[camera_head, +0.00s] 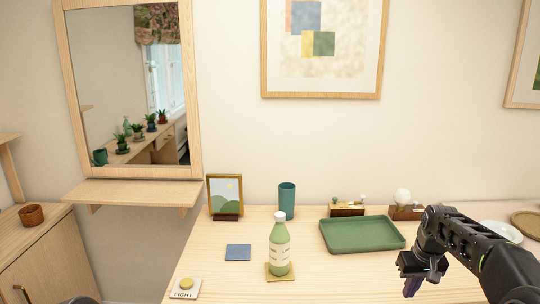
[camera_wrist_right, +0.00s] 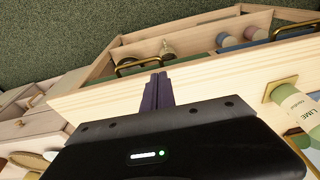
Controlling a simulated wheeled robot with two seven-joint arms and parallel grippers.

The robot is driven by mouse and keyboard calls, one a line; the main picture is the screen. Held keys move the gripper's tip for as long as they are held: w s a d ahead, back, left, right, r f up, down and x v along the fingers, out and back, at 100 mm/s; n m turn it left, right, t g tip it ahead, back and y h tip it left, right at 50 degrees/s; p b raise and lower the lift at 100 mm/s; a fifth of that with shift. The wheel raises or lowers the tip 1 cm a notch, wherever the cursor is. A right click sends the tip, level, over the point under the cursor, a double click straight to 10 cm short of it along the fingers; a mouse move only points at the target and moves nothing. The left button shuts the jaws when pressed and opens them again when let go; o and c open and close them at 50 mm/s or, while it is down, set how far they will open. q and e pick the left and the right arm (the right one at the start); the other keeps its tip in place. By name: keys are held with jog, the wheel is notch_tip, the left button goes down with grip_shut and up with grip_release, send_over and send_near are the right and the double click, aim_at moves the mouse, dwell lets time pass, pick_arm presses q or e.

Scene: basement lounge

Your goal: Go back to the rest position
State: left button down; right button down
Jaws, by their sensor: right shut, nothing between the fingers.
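My right gripper (camera_head: 412,287) hangs at the right of the head view, in front of the table's right part and to the right of the green tray (camera_head: 362,234). Its dark fingers are together with nothing between them. In the right wrist view the shut fingers (camera_wrist_right: 158,92) point away from the camera, in front of a pale wooden drawer unit (camera_wrist_right: 190,84) with brass handles. My left gripper does not show in either view.
A green bottle (camera_head: 279,246) stands upright on a wooden coaster at the table's (camera_head: 225,280) front middle. A blue coaster (camera_head: 238,252), green cup (camera_head: 287,200), picture frame (camera_head: 225,196) and light button (camera_head: 186,285) are nearby. A white dish (camera_head: 501,231) lies behind my right arm.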

jog(key=s+a+f+t+y, duration=0.1)
jog(key=s+a+f, duration=0.2)
jog(key=a+f, duration=0.7)
jog(key=s+a+f+t+y, duration=0.1)
jog(key=s+a+f+y, duration=0.1)
jog(key=a+f, duration=0.75)
jog(key=s+a+f+g, duration=0.1)
jog(key=s+a+f, duration=0.2)
jog(key=s, duration=0.7)
jog(key=s+a+f+m+g, duration=0.1)
jog(key=s+a+f, duration=0.2)
jog(key=s, duration=0.7)
jog(key=s+a+f+g+y, duration=0.1)
jog(key=s+a+f, duration=0.3)
jog(key=s, duration=0.6)
notch_tip(320, 180, down, 2)
jog(key=shift+f+g, duration=0.2)
jog(key=shift+g, duration=0.1)
